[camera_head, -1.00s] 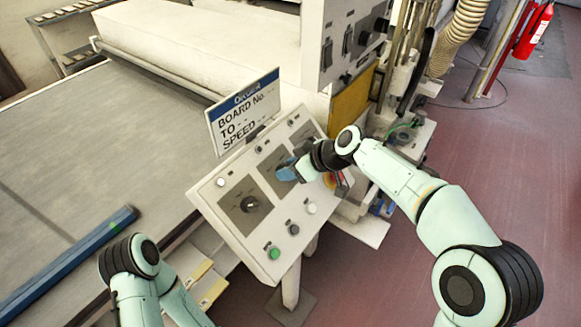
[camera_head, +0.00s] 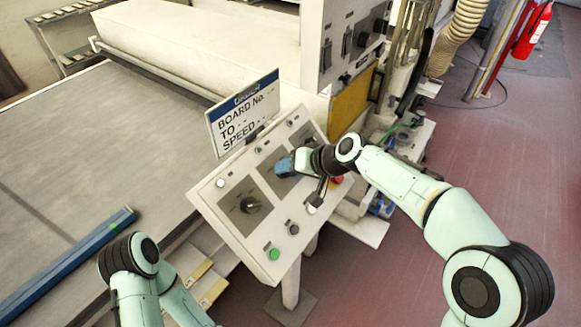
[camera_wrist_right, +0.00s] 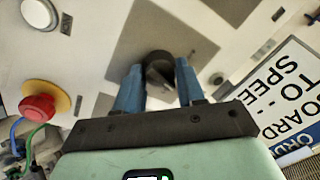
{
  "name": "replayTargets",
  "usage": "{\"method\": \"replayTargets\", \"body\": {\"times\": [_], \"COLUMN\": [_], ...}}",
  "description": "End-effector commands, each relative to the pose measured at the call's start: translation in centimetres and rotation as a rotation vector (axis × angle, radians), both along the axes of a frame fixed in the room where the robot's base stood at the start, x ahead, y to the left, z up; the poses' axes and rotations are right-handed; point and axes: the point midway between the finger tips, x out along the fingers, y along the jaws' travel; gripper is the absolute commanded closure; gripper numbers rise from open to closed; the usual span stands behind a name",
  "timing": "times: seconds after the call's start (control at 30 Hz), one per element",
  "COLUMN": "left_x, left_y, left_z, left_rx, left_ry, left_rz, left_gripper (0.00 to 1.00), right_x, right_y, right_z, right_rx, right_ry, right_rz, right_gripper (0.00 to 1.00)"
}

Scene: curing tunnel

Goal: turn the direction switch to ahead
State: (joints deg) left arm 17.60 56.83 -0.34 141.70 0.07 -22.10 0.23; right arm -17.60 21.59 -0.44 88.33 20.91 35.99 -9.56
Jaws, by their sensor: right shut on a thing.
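The sloping control panel (camera_head: 225,228) carries several dark plates with rotary knobs. My right gripper (camera_head: 283,168) is at the middle plate, its blue fingers at the panel face. In the right wrist view the gripper (camera_wrist_right: 162,84) is shut on a dark round knob (camera_wrist_right: 158,66), one finger on each side. The knob sits on a grey-brown plate (camera_wrist_right: 140,38) and is partly hidden by the fingers. Its labels and pointer setting are not readable, so I cannot confirm it is the direction switch. My left arm shows at the lower left, but its gripper is out of view.
Another knob (camera_head: 250,204) sits on the lower-left plate, with a green button (camera_head: 274,254) below. A red stop button (camera_wrist_right: 38,108) is close to the gripper. A board sign (camera_head: 245,112) stands along the panel's upper edge. A switch cabinet (camera_head: 345,45) stands behind.

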Motion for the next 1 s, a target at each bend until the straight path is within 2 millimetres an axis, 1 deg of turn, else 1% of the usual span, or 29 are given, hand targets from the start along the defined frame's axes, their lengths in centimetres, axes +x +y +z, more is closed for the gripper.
{"method": "replayTargets", "body": {"times": [0.2, 0.5, 0.73, 1.0], "left_x": [0.6, 1.3, 1.6, 1.7], "left_y": [0.0, 0.0, 0.0, 0.0], "left_z": [0.6, 1.3, 1.6, 1.7], "left_rx": [0.0, 0.0, 0.0, 0.0], "left_ry": [-0.007, -0.015, -0.018, -0.019], "left_rz": [0.0, 0.0, 0.0, 0.0], "left_gripper": [0.51, 0.51, 0.51, 0.51], "right_x": [0.0, 0.0, 0.0, 0.0], "right_y": [0.0, 0.0, 0.0, 0.0], "right_z": [0.2, 0.1, 0.1, 0.1], "right_rx": [0.081, 0.17, 0.207, 0.223], "right_ry": [0.11, 0.231, 0.283, 0.303], "right_rz": [-0.139, -0.288, -0.352, -0.378], "right_gripper": [0.92, 0.92, 0.92, 0.92]}}
